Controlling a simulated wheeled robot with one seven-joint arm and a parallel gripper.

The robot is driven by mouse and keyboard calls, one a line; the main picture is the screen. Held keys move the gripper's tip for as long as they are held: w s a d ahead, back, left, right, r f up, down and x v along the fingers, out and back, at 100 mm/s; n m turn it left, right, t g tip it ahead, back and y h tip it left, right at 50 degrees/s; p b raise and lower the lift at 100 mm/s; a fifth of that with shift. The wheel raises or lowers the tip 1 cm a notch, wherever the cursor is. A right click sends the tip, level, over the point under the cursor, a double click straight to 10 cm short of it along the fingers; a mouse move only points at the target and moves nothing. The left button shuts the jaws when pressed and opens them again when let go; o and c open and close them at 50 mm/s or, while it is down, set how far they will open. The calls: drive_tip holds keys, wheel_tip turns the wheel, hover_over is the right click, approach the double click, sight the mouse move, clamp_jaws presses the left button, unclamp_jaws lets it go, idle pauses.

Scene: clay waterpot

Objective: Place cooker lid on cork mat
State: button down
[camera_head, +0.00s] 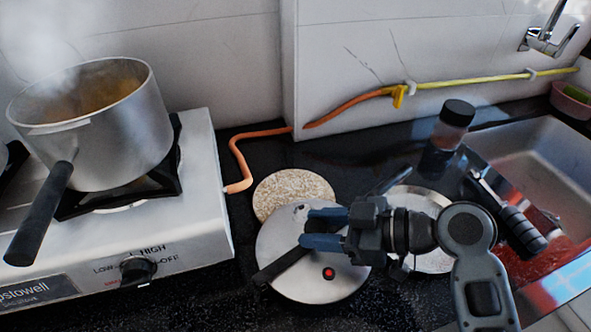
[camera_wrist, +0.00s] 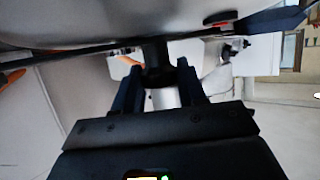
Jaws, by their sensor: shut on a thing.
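The cooker lid (camera_head: 289,243) is a round silver disc with a black handle and a red spot. It also shows close up across the top of the wrist view (camera_wrist: 100,18). My gripper (camera_head: 312,228) is shut on a dark part at the lid's middle; its fingers show in the wrist view (camera_wrist: 158,85). The round speckled cork mat (camera_head: 293,186) lies on the black counter. In the head view the lid covers the mat's near edge. I cannot tell whether they touch.
A steaming pot (camera_head: 110,140) with a black handle sits on the white stove (camera_head: 205,200) at left. An orange hose (camera_head: 240,160) runs behind the mat. At right are a silver plate (camera_head: 432,202), a dark jar (camera_head: 455,120) and the sink (camera_head: 540,160).

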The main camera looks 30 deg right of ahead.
drive_tip(key=w+d, duration=0.1)
drive_tip(key=w, duration=0.7)
drive_tip(key=w+d+b, duration=0.1)
drive_tip(key=w, duration=0.4)
drive_tip(key=shift+w+d, duration=0.1)
drive_tip(key=shift+d, duration=0.25)
drive_tip(key=shift+w+f, duration=0.1)
drive_tip(key=shift+f, duration=0.15)
drive_tip(key=shift+f+b, duration=0.4)
drive_tip(key=shift+b, duration=0.1)
drive_tip(key=shift+f, duration=0.2)
drive_tip(key=c, duration=0.6)
unclamp_jaws()
drive_tip(key=shift+o, duration=0.2)
